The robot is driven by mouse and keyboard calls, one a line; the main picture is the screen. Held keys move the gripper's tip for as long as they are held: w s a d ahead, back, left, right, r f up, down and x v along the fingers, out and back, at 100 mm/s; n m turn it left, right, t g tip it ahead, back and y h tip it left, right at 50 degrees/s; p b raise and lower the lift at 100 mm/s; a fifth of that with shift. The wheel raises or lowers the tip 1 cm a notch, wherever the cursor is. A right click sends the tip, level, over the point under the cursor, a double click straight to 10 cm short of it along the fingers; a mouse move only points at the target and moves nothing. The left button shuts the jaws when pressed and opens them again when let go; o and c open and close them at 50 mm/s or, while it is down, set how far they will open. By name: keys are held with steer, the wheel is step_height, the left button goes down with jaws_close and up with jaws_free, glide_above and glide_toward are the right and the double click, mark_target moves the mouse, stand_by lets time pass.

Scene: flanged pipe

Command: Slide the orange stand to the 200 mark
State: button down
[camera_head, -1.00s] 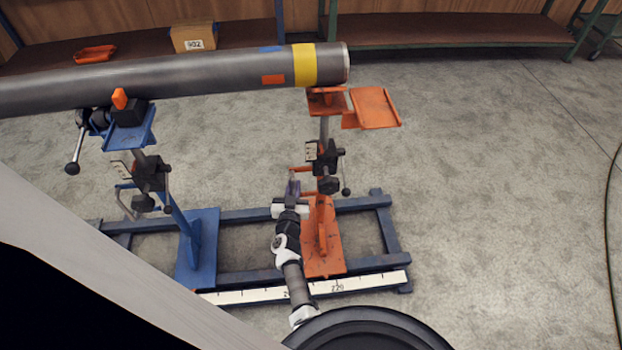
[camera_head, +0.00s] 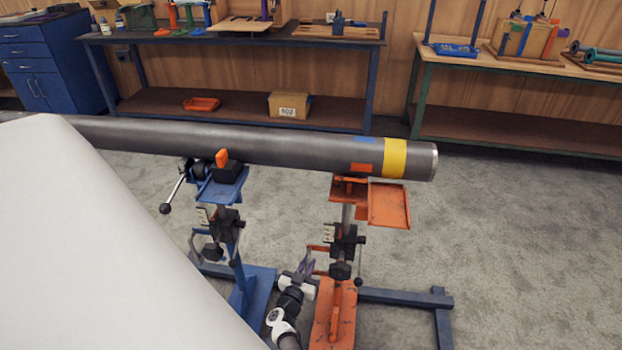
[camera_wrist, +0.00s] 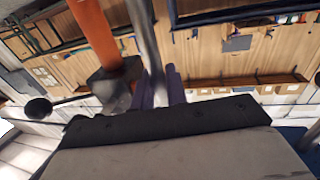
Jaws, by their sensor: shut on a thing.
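The orange stand (camera_head: 334,318) stands upright on the floor frame, its head under the pipe (camera_head: 270,149) just left of the yellow band (camera_head: 395,158). Its orange side tray (camera_head: 388,206) juts to the right. My gripper (camera_head: 303,270) is at the left side of the stand's post, below the clamp. In the wrist view its purple fingers (camera_wrist: 165,88) are close together at a grey curved bar (camera_wrist: 146,45), which appears to be the stand's handle. The exact contact is partly hidden. The scale with its marks is out of view now.
The blue stand (camera_head: 252,293) is close to the left of the orange one and also sits under the pipe. The frame's end bar (camera_head: 442,325) lies to the right. Open floor is at the right; workbenches (camera_head: 240,120) line the wall behind.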

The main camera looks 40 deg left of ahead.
steer(key=shift+s+a+r, duration=0.1)
steer(key=shift+a+r, duration=0.05)
steer(key=shift+a, duration=0.05)
steer(key=c, duration=1.5)
jaws_free()
steer(key=v, duration=1.3)
steer(key=shift+s+d, duration=0.15)
steer(key=shift+s, duration=0.2)
